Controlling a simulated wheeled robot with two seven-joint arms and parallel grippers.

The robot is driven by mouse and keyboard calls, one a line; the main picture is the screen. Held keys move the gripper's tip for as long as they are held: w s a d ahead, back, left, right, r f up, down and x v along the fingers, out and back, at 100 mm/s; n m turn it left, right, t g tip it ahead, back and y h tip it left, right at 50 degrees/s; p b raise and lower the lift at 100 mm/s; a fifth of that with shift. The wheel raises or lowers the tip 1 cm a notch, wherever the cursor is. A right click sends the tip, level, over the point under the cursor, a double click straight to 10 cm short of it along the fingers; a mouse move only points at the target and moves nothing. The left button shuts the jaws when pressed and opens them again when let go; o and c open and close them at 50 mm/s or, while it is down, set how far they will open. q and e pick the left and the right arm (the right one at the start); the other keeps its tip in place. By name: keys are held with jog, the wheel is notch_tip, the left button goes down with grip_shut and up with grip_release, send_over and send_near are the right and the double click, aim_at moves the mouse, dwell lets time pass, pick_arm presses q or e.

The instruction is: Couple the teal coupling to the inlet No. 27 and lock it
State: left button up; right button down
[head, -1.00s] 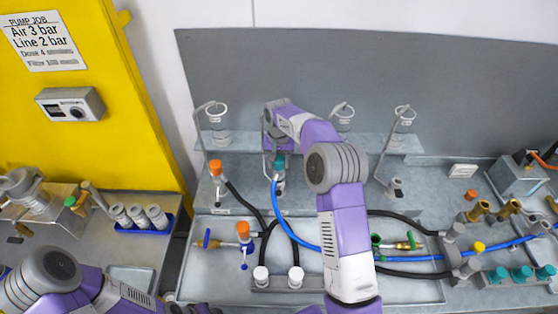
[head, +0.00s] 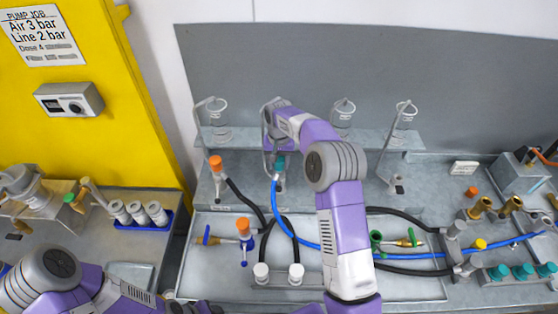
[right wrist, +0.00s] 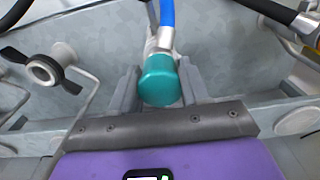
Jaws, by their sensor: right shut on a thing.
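The teal coupling (head: 279,163) sits on the end of a blue hose (head: 283,208) in front of the second station from the left. In the right wrist view the teal coupling (right wrist: 160,82) is between the fingers of my right gripper (right wrist: 158,90), which is shut on it. The blue hose (right wrist: 167,15) leads from its metal neck. My right forearm hides part of the second station. No number 27 can be read, so I cannot tell which inlet bears it, nor whether the coupling is seated. My left arm is at the lower left; its fingers are out of view.
An orange-capped coupling (head: 215,164) on a black hose stands to the left. Black-winged fitting (right wrist: 48,72) is close on the left in the wrist view. Hoses and valves cover the tray (head: 215,270). Brass fittings (head: 480,207) and teal caps (head: 523,272) stand at right.

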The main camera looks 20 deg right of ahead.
jog(key=shift+s+a+f+b, duration=0.1)
jog(key=shift+s+f+b, duration=0.15)
jog(key=shift+f, duration=0.15)
jog(key=shift+s+a+f+b, duration=0.1)
jog(key=shift+f+b, duration=0.15)
jog(key=shift+f, duration=0.15)
dwell(0.7)
jog(key=shift+c, duration=2.4)
grip_release()
jog(key=shift+r, duration=0.1)
jog(key=shift+d, duration=0.1)
jog(key=shift+c, duration=0.4)
jog(key=shift+r, duration=0.1)
jog(key=shift+w+d+r+p, duration=0.1)
jog(key=shift+w+r+p, duration=0.1)
jog(key=shift+r+p, duration=0.45)
jog(key=r+p, duration=0.3)
jog(key=r, duration=0.1)
jog(key=r+p, duration=0.4)
jog(key=shift+w+r, duration=0.2)
jog(key=shift+r, duration=0.05)
jog(key=shift+s, duration=0.1)
